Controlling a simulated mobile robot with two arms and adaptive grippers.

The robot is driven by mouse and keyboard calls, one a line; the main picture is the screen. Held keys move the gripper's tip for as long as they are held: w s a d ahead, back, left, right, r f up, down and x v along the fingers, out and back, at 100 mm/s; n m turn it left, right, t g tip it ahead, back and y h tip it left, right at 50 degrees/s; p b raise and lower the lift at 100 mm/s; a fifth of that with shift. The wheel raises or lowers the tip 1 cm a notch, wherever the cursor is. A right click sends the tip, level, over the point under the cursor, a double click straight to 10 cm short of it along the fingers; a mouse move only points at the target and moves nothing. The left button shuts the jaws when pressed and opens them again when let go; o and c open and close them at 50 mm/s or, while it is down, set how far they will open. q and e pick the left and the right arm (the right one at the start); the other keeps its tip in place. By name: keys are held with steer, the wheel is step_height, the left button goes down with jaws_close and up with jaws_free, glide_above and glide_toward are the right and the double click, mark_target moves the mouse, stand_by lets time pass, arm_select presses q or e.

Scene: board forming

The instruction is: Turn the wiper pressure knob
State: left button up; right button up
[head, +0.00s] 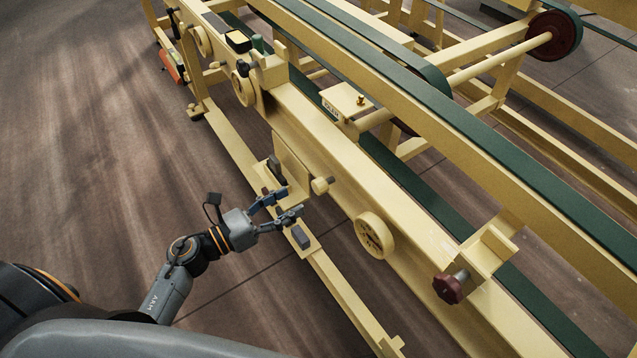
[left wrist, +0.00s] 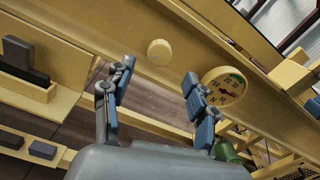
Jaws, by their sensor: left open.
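A round yellow knob (head: 322,185) sticks out from the side of the yellow machine beam; in the left wrist view the knob (left wrist: 159,51) shows between and beyond my fingertips. A round gauge (head: 374,235) sits to its right; its dial (left wrist: 224,87) with a green band shows in the left wrist view. No label names the wiper pressure knob. My left gripper (head: 291,202) is open and empty, its blue-padded fingers apart, a little short of the yellow knob and not visibly touching it. My right gripper is not in view.
A dark red knob (head: 449,287) sits further right on the beam. A ledge with a dark grey block (head: 301,237) lies close by the left gripper. A lower yellow rail (head: 345,290) runs along the machine. The brown floor in front is clear.

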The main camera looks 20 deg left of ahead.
mark_target(315, 188)
arm_select(q)
steer(key=p+x, duration=0.1)
steer(key=x, duration=0.6)
steer(key=shift+w+d, duration=0.15)
steer(key=shift+w, duration=0.1)
steer(key=shift+w+d, duration=0.3)
steer(key=shift+w, duration=0.05)
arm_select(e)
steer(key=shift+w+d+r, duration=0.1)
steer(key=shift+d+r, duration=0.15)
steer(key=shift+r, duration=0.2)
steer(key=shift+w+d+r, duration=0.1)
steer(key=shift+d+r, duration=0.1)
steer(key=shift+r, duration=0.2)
arm_select(q)
steer(key=c, duration=1.2)
steer(key=shift+o, duration=0.2)
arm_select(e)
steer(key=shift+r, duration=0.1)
